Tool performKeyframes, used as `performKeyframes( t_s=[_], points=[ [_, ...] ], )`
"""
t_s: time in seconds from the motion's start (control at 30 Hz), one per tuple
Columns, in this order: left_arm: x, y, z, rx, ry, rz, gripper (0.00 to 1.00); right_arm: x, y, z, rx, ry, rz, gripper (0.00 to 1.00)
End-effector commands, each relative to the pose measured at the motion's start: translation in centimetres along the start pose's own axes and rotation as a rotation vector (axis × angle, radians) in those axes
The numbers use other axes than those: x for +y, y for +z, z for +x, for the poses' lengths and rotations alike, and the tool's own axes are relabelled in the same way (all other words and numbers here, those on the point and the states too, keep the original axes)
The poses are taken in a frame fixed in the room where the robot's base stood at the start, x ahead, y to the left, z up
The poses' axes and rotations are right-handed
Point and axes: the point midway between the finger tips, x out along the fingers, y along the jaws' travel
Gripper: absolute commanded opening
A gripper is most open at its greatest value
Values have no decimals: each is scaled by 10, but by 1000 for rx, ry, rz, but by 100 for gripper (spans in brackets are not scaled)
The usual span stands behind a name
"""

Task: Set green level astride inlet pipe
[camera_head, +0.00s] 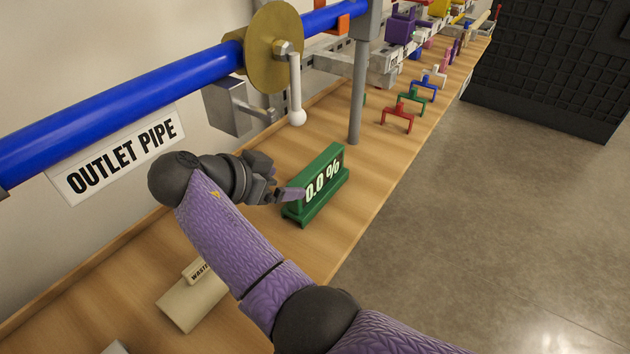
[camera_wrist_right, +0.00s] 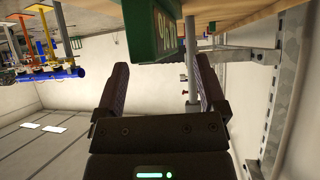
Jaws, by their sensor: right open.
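The green level (camera_head: 318,182), with a "0.0 %" display on its side, stands upright on the wooden bench. My right gripper (camera_head: 286,192) is open at the level's near left end, holding nothing. In the right wrist view, part of the level (camera_wrist_right: 150,32) shows at the top, beyond the two spread fingers (camera_wrist_right: 161,75). Whether a finger touches it is hard to tell. The blue pipe (camera_head: 120,100) above the bench carries an "OUTLET PIPE" sign. No pipe marked as the inlet is in view. My left gripper is not in view.
A brass disc (camera_head: 273,47) with a white-knobbed lever (camera_head: 296,90) and a grey post (camera_head: 358,92) stand near the level. Red (camera_head: 397,118) and other coloured brackets sit farther back. A beige block (camera_head: 193,296) lies in front. The bench between is clear.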

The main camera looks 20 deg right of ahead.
Motion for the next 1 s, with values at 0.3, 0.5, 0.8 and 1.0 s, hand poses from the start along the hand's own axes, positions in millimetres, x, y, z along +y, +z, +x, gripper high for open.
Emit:
performKeyframes(
  t_s=[0.3, 0.5, 0.8, 1.0],
  points=[
    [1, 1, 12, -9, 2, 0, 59, 0, -20, 34, -1, 1, 0, 90],
    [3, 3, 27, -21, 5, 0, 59, 0, -30, 74, 0, 3, -4, 90],
    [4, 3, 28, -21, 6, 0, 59, 0, -34, 81, -1, -1, -2, 90],
    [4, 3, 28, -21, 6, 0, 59, 0, -34, 81, -1, -1, -2, 48]
  ],
)
